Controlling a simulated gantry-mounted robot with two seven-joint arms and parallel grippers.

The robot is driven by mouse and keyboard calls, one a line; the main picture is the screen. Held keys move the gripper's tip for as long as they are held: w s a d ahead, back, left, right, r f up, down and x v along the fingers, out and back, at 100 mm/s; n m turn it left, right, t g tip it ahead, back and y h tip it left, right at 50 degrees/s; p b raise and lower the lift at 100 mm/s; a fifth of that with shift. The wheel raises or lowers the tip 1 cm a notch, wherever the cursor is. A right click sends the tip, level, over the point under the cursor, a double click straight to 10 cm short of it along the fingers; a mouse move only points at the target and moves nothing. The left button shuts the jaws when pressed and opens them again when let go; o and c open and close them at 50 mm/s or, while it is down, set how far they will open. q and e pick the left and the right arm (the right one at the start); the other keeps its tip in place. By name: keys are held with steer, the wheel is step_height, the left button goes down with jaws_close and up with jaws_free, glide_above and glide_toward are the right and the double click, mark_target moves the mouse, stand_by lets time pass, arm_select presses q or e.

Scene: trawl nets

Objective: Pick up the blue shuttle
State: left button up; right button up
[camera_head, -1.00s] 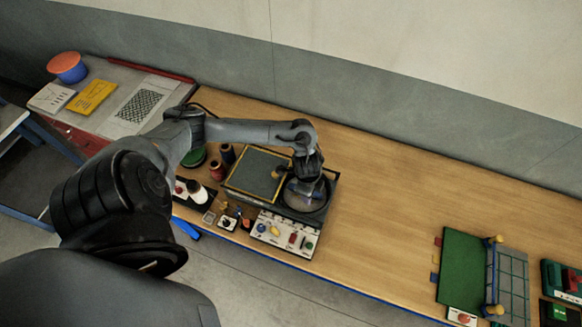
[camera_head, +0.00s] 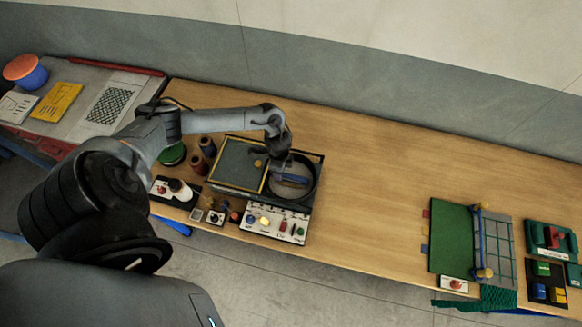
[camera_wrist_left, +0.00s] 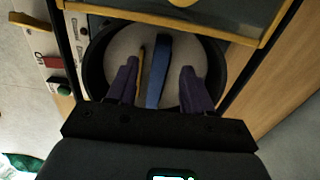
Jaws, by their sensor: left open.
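The blue shuttle (camera_wrist_left: 157,71) lies in a round black-rimmed dish (camera_wrist_left: 217,70) with a pale floor. In the head view the shuttle (camera_head: 291,180) shows as a blue strip in the same dish (camera_head: 312,192). My left gripper (camera_wrist_left: 157,75) is open above the dish, one finger on each side of the shuttle. A thin yellow-brown piece (camera_wrist_left: 139,73) lies beside the shuttle, also between the fingers. Whether the fingertips touch the dish floor I cannot tell. In the head view my left gripper (camera_head: 282,163) hangs down over the dish. My right gripper is not in view.
A yellow-framed dark lid (camera_head: 237,165) stands beside the dish, with its knob (camera_head: 258,163). A white control panel (camera_head: 274,224) with coloured parts lies in front. Spools (camera_head: 207,146) stand to the left. A green board (camera_head: 453,237) is far right; the tabletop between is clear.

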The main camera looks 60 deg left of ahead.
arm_select(q)
steer(key=shift+f, duration=1.55)
jaws_close()
